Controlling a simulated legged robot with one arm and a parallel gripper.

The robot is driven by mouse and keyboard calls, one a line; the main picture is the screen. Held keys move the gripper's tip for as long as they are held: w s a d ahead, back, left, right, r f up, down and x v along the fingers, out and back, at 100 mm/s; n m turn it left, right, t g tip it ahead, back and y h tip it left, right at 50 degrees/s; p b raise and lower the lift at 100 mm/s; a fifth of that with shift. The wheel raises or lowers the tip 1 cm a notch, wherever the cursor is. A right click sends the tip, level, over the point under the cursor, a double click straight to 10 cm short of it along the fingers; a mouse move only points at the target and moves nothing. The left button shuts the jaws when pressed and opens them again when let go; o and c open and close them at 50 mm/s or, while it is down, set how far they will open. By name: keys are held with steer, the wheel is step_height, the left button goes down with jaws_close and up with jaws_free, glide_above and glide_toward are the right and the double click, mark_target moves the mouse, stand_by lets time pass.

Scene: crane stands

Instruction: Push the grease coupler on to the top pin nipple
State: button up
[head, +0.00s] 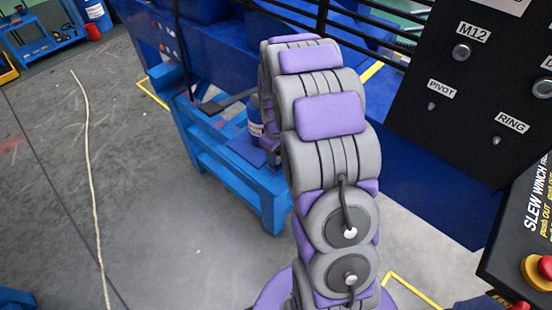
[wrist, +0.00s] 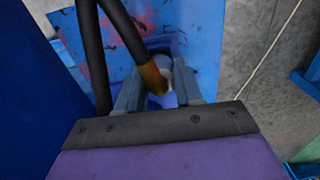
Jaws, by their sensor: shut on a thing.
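In the wrist view my gripper (wrist: 158,92) has its two grey fingers around the orange-brown end of a black hose, which I take to be the grease coupler (wrist: 153,78). The black hose (wrist: 120,35) runs up from it to the top edge. A pale rounded piece shows just behind the coupler, partly hidden by it and the fingers; I cannot tell what it is. I cannot pick out the top pin nipple in either view. In the head view my arm hides most of the gripper and the coupler.
A blue stand (head: 235,170) with a blue and white can (head: 255,115) is behind my arm. A black panel (head: 455,120) labelled M12, PIVOT and RING is at right, above a control box with a red button (head: 537,272). A pale rope (head: 90,170) lies on open floor at left.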

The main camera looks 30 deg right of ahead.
steer(key=shift+r+p, duration=0.65)
steer(key=shift+r, duration=1.05)
